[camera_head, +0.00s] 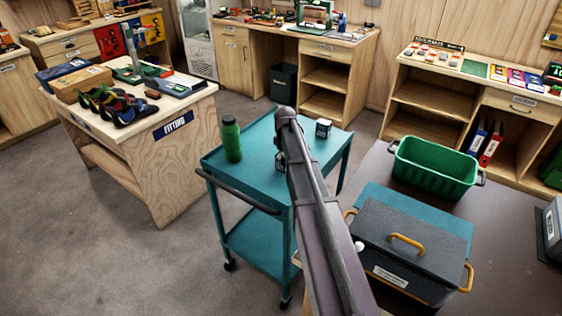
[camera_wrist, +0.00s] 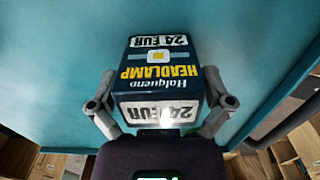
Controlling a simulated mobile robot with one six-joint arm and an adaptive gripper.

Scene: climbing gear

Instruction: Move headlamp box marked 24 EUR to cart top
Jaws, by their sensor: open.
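The headlamp box (camera_wrist: 160,68) marked 24 EUR is dark blue with white and yellow print. In the wrist view it sits over the teal cart top (camera_wrist: 50,60), upside down in the picture. My gripper (camera_wrist: 157,90) is open, with one finger on each side of the box; I cannot tell whether the fingers touch it. In the head view a small part of a box (camera_head: 280,160) shows beside my arm on the teal cart top (camera_head: 250,184).
A green bottle (camera_head: 231,138) stands on the cart's left side. Another small box (camera_head: 323,128) stands at its right; its label is unreadable. A grey case (camera_head: 400,240) with yellow handles and a green crate (camera_head: 436,170) are on the dark table at right.

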